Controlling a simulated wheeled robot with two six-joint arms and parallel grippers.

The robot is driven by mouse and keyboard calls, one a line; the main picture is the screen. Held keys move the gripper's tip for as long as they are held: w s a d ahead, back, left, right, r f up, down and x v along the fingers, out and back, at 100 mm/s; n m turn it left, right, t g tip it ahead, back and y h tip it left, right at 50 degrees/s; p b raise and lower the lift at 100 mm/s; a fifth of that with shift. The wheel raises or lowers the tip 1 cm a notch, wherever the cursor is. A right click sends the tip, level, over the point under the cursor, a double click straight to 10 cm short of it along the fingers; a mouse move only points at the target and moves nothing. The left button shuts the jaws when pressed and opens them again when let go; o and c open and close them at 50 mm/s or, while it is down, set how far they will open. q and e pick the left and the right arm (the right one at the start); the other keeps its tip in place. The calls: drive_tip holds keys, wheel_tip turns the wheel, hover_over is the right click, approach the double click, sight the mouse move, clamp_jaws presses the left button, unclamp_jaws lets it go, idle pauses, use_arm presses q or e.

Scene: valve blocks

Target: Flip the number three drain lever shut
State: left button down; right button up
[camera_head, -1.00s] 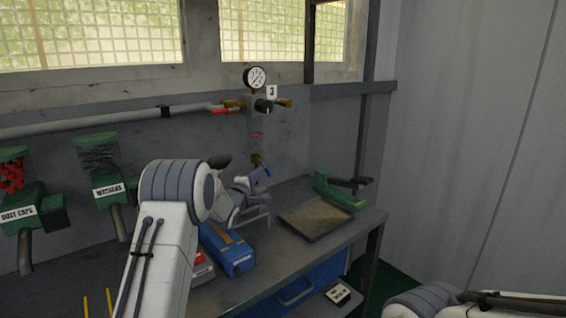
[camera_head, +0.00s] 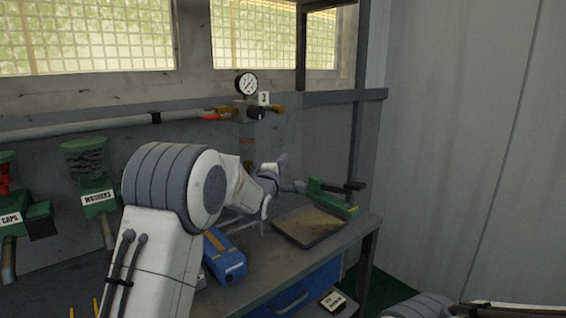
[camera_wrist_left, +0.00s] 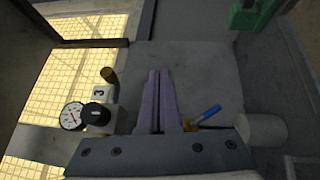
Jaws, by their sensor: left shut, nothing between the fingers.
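The number three valve block stands on the back wall, with its "3" tag (camera_head: 264,98); the tag also shows in the left wrist view (camera_wrist_left: 98,92). In the left wrist view the drain lever (camera_wrist_left: 208,113) is a short blue handle on a brass fitting, slanting away just right of my fingers. In the head view I cannot make it out behind my arm. My left gripper (camera_head: 282,160) is shut and empty, right of the block's lower end; its purple fingers (camera_wrist_left: 158,75) lie alongside the lever. I cannot tell whether they touch it. My right gripper is out of view.
A pressure gauge (camera_head: 246,84) and black knob (camera_head: 257,113) sit on the block, with a red-handled lever (camera_head: 215,117) to their left. A tray (camera_head: 310,228), a green vise-like tool (camera_head: 330,198) and a blue box (camera_head: 224,258) occupy the bench. Washers dispenser (camera_head: 97,195) hangs left.

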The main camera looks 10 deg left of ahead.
use_arm(q)
drive_tip(key=shift+f, duration=0.1)
drive_tip(key=s+a+f+n+y+b, duration=0.2)
drive_tip(key=f+n+y+b, duration=0.2)
drive_tip(key=f+n+y, duration=0.2)
drive_tip(key=s+a+f+n+g+y+b, duration=0.1)
drive_tip(key=s+a+f+n+y+b, duration=0.1)
drive_tip(key=f+n+y+b, duration=0.3)
wheel_tip(320, 180, down, 2)
drive_tip(key=shift+f+n+y+b, duration=0.15)
drive_tip(key=shift+n+y+b, duration=0.15)
drive_tip(key=shift+n+y, duration=0.45)
drive_tip(key=p+x, duration=0.1)
drive_tip(key=x, duration=0.9)
drive_tip(key=shift+f+p, duration=0.2)
drive_tip(key=shift+p, duration=0.2)
